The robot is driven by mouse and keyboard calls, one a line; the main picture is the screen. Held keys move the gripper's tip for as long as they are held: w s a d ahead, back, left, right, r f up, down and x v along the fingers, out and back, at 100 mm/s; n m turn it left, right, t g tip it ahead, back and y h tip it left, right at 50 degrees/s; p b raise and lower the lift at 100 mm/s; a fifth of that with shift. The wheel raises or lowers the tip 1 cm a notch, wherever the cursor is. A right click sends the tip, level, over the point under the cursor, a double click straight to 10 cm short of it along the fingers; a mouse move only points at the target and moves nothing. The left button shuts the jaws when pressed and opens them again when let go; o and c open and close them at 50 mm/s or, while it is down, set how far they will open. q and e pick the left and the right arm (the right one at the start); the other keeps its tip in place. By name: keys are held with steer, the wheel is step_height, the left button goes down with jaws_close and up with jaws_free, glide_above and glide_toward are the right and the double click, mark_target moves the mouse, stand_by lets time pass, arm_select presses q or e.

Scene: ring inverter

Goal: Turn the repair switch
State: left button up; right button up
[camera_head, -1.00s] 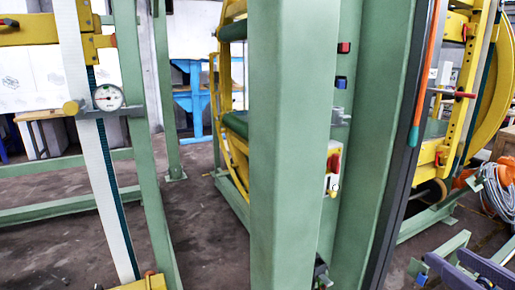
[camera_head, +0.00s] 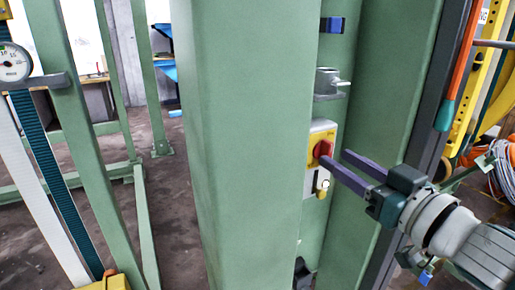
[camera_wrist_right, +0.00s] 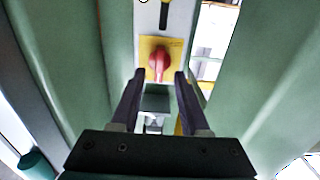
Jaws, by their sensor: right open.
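The repair switch (camera_head: 322,150) is a red rotary knob on a yellow plate, fixed to a pale box on the green machine column. In the right wrist view the red knob (camera_wrist_right: 159,62) shows just ahead of the fingertips, roughly centred between them. My right gripper (camera_head: 347,168) is open, its two dark purple fingers pointing left at the switch. In the right wrist view the open fingers (camera_wrist_right: 160,76) stand to either side of the knob's lower part; whether they touch it I cannot tell. My left gripper is not in view.
A wide green post (camera_head: 245,150) stands close to the left of the switch. A grey bracket (camera_head: 328,86) and a blue part (camera_head: 332,25) sit above it. An orange-and-green bar (camera_head: 458,65) stands at right. A gauge (camera_head: 12,62) is at far left.

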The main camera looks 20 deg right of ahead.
steer(key=shift+w, duration=1.05)
jaws_close()
